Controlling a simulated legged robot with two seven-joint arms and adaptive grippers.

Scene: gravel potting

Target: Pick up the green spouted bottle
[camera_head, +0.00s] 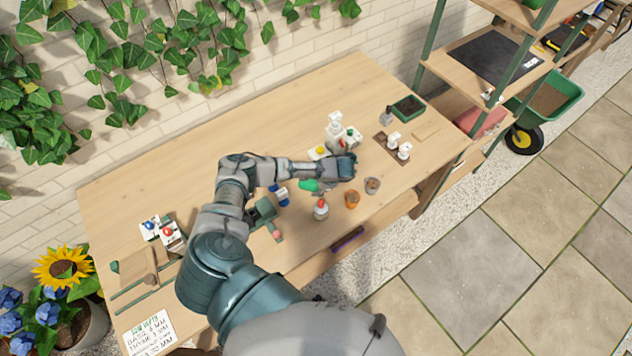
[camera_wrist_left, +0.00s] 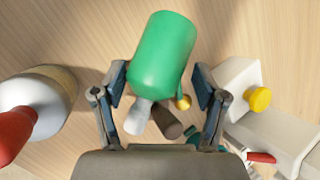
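The green spouted bottle (camera_head: 307,185) is on the wooden table, partly beneath my left forearm in the head view. In the left wrist view the green bottle (camera_wrist_left: 163,52) fills the upper middle, with grey parts at its lower end. My left gripper (camera_wrist_left: 160,85) has its two fingers spread, one on each side of the bottle's lower part. Small gaps seem to show between the fingers and the bottle. In the head view my left gripper (camera_head: 338,172) is low over the table and its fingers are mostly hidden. My right gripper is not in view.
A white bottle with a red nozzle (camera_head: 320,210) stands close by; it also shows in the wrist view (camera_wrist_left: 45,95). A white item with a yellow knob (camera_wrist_left: 240,85) is on the other side.

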